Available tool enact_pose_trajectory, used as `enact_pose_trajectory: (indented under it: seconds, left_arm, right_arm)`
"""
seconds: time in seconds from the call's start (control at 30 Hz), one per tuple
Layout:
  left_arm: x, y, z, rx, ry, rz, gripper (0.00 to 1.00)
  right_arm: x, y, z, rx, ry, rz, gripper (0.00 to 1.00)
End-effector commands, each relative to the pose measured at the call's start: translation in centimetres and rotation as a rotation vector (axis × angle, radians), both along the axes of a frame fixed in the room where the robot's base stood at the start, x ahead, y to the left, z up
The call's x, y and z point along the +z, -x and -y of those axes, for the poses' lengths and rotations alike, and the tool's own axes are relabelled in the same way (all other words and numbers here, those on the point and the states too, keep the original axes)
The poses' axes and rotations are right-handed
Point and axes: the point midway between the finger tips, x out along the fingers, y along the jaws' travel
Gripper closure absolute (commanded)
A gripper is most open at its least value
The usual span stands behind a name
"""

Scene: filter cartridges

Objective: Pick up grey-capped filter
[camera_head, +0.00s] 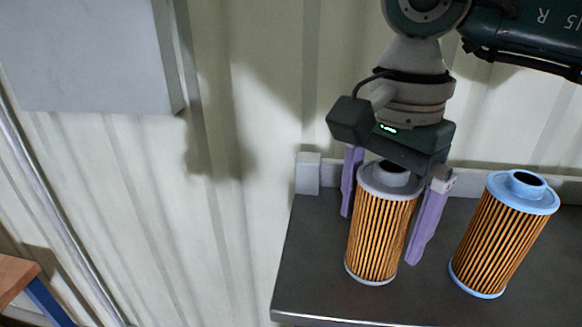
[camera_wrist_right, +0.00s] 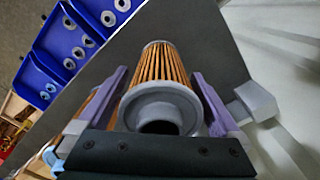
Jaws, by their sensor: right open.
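The grey-capped filter (camera_head: 379,232), with orange-brown pleats, stands upright on the dark bench top at the right of the head view. My right gripper (camera_head: 379,238) points down over it with its purple fingers on either side, open around the filter body. In the wrist view the grey-capped filter (camera_wrist_right: 160,98) lies between the two spread fingers of the right gripper (camera_wrist_right: 168,92), with a small gap visible on at least one side. The left gripper is not in view.
A blue-capped filter (camera_head: 504,235) stands close to the right of my right gripper. A small pale block (camera_head: 308,173) is at the bench's back left corner. Blue bins (camera_wrist_right: 60,45) with ring-shaped parts show in the wrist view. A corrugated wall (camera_head: 270,130) rises behind the bench.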

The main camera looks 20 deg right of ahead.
Motion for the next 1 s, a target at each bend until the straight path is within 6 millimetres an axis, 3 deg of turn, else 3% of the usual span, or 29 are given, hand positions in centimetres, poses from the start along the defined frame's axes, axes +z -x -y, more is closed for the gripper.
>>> enact_pose_trajectory:
  seconds: [0.17,0.87,1.0]
  left_arm:
    - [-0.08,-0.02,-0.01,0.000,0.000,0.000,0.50]
    - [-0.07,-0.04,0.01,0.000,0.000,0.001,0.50]
    - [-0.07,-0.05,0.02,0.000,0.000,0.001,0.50]
  right_arm:
    - [-0.09,-0.03,-0.01,0.000,0.000,0.001,0.00]
    - [-0.01,-0.05,-0.01,0.000,0.000,0.001,0.78]
    - [0.01,-0.06,-0.01,-0.001,0.000,0.002,0.80]
